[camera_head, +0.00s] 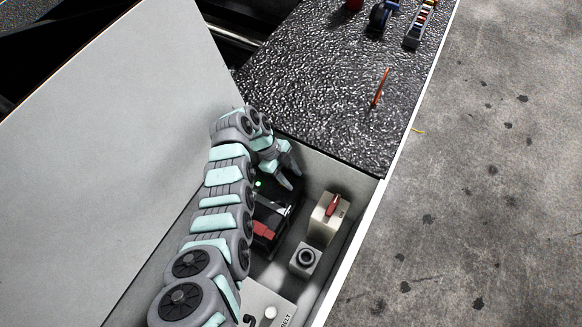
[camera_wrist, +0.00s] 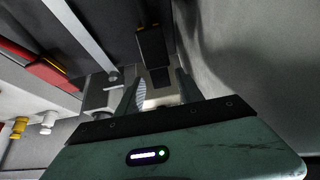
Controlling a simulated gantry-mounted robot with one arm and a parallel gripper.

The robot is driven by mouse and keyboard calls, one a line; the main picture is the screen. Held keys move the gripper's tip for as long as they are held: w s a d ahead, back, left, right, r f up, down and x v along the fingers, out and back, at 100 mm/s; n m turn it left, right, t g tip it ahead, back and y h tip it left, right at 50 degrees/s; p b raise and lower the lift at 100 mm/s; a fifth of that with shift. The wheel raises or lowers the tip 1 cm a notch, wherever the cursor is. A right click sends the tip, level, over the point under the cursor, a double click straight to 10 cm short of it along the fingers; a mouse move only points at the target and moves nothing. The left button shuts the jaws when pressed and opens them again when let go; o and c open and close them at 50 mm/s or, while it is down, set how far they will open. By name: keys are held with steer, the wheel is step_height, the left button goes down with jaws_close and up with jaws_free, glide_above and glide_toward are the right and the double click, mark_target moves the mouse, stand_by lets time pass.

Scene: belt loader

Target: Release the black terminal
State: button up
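The battery (camera_head: 275,208) sits in the open bay, a dark box with a red terminal cover (camera_head: 264,230) at its near end. My gripper (camera_head: 291,180) reaches down at the battery's far end. Its two fingers are spread apart in the head view. In the wrist view my gripper (camera_wrist: 158,77) has one finger on each side of a pale metal clamp piece, with a black part (camera_wrist: 152,46) just beyond it. I take this black part as the black terminal. Contact between fingers and clamp cannot be made out. The red cover (camera_wrist: 48,68) shows at left there.
Right of the battery stand a beige box with a red switch handle (camera_head: 333,205) and a grey block with a round socket (camera_head: 305,257). The bay walls are close. A screwdriver (camera_head: 379,88) lies on the dark textured top. A large grey lid (camera_head: 120,130) stands at left.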

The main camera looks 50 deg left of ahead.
mark_target(291, 181)
steer(key=shift+r, duration=0.2)
steer(key=shift+r, duration=0.5)
step_height(291, 181, up, 19)
steer(key=p, duration=1.4)
steer(key=shift+f, duration=0.2)
steer(key=shift+c, duration=0.3)
